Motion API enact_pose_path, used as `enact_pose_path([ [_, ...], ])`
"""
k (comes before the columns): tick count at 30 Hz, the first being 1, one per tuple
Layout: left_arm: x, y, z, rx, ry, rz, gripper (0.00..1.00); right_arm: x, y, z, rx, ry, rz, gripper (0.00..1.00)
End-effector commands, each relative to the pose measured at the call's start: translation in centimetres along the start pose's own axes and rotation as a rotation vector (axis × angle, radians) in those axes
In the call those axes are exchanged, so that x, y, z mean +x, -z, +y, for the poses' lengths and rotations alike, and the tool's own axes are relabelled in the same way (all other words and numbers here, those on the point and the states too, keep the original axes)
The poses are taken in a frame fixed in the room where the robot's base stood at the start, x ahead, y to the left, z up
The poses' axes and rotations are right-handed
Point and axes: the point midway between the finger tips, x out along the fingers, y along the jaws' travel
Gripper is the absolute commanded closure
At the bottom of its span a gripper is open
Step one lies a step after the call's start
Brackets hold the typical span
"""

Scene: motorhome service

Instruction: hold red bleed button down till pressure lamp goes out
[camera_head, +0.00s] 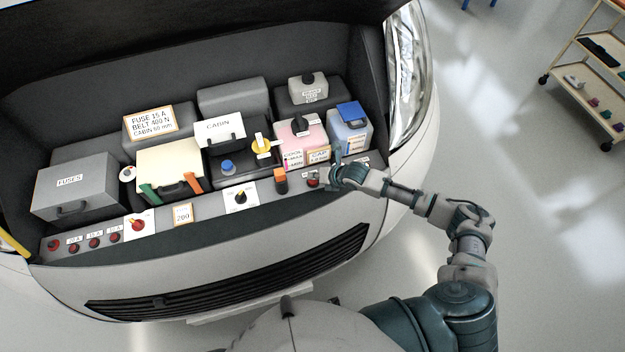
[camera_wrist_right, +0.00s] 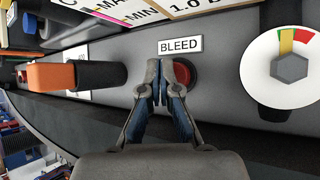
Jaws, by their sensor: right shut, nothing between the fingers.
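The red bleed button (camera_wrist_right: 183,76) sits in a dark round collar on the grey panel, under a white BLEED label (camera_wrist_right: 181,46). In the head view the button (camera_head: 312,181) is small, just left of my right gripper (camera_head: 328,178). In the right wrist view my right gripper (camera_wrist_right: 161,82) is shut and empty. Its fingertips are over the left edge of the button's collar, and the red face shows to their right. I cannot tell whether they touch it. I cannot make out a lit pressure lamp. My left gripper is not in view.
A round dial with a hexagonal knob (camera_wrist_right: 290,67) is right of the button. An orange handle (camera_wrist_right: 75,76) sticks out at left. Behind the panel stand a pink coolant tank (camera_head: 292,131) and a blue-capped bottle (camera_head: 351,132).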

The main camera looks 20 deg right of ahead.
Motion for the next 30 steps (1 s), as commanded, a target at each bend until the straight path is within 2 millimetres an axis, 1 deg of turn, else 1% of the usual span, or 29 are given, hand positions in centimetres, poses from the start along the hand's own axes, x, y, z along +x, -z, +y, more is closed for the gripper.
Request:
enact_pose_path([
  [30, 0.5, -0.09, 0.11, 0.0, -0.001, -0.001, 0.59, 0.6, 0.44, -0.44, 0.0, 0.001, 0.0, 1.0],
])
